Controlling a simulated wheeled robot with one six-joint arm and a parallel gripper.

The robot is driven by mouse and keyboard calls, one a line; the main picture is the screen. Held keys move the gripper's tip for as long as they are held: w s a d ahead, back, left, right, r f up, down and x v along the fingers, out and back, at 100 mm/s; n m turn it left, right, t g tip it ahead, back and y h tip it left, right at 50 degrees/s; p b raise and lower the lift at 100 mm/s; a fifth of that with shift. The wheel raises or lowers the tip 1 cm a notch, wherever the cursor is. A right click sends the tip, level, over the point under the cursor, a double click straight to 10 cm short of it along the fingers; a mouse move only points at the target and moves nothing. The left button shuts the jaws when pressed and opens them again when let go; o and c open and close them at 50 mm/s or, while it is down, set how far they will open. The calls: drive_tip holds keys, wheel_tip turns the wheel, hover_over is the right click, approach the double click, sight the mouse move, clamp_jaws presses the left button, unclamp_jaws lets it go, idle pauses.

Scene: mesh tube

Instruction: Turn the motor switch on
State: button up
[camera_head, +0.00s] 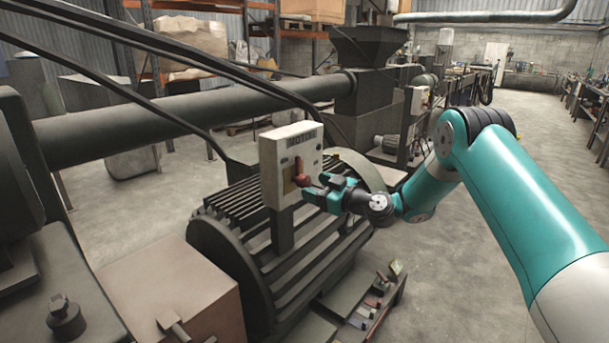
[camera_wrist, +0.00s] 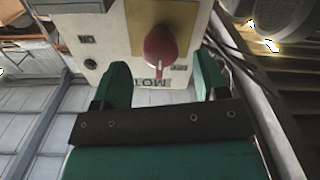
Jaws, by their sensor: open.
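The motor switch is a red rotary knob (camera_head: 301,174) on a yellow plate (camera_head: 290,181), set on the front of a pale box (camera_head: 284,148) with a label that seems to read MOTOR. The wrist view shows the knob (camera_wrist: 160,46) upside down, with its pointer lying along the vertical of that picture. My gripper (camera_head: 316,188) is right in front of the box, close to the knob. In the wrist view my gripper's two green fingers (camera_wrist: 162,82) are apart, one to each side below the knob. I cannot tell whether either finger touches it.
The box stands on a post above a finned dark motor (camera_head: 285,235). Dark cables (camera_head: 215,68) and a thick pipe (camera_head: 200,112) pass behind it. A small rack of tools (camera_head: 370,305) stands low beside the motor. Open floor (camera_head: 450,270) lies to the right.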

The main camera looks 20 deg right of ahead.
sight(307, 183)
drive_tip(key=shift+p+x, duration=0.5)
drive_tip(key=shift+x, duration=1.8)
drive_tip(key=shift+c, duration=0.2)
drive_tip(key=c, duration=0.9)
